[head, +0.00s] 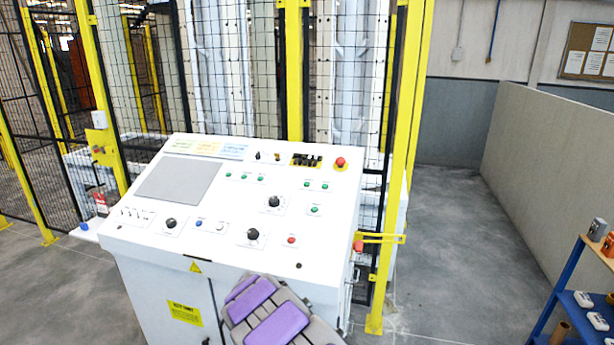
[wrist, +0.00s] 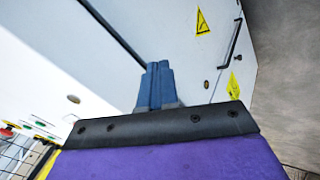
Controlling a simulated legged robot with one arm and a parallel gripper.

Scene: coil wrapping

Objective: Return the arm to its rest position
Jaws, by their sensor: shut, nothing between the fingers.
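My gripper (wrist: 158,82) shows in the wrist view as two blue fingers pressed together, with nothing between them. It points at the white front of the control console, and I cannot tell the gap between them. In the head view my purple-padded arm is at the bottom centre, in front of the console (head: 150,258). The fingertips cannot be made out in that view. The wrist view shows the console's cabinet with a dark handle (wrist: 230,45) and yellow warning labels, tilted in the picture.
The console's sloped top carries buttons, knobs and a red emergency stop (head: 340,162). Yellow-framed mesh fencing (head: 295,70) stands behind it. A blue shelf (head: 560,292) with small items is at the lower right. Bare floor (head: 440,220) lies between the fence and the grey partition (head: 550,160).

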